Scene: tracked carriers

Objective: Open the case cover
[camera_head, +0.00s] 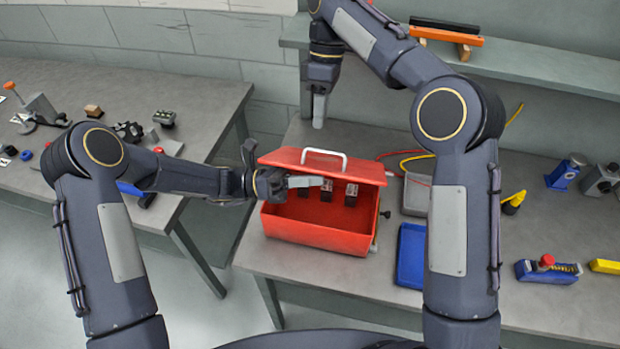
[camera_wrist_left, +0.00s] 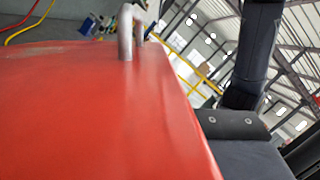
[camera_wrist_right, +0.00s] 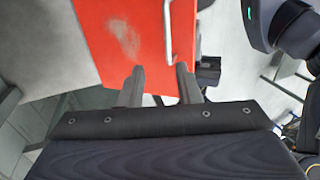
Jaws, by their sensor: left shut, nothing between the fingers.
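The red case (camera_head: 312,236) stands on the right-hand bench. Its cover (camera_head: 370,172) is partly raised and tilted, with a gap at the front that shows the red inside. A pale handle (camera_head: 325,153) sits on the cover; it also shows in the left wrist view (camera_wrist_left: 126,35). My left gripper (camera_head: 322,182) is shut and empty at the front gap, its fingers just below the cover's front edge; the left wrist view hides the fingertips. My right gripper (camera_head: 319,118) points down behind the case, apart from it. Its two fingers (camera_wrist_right: 160,78) are spread and empty.
A blue tray (camera_head: 411,255) and a grey box (camera_head: 416,195) are right of the case. Yellow and red cables lie behind. A shelf (camera_head: 545,68) runs above the bench. The left table (camera_head: 190,115) holds several small parts, with a floor gap between.

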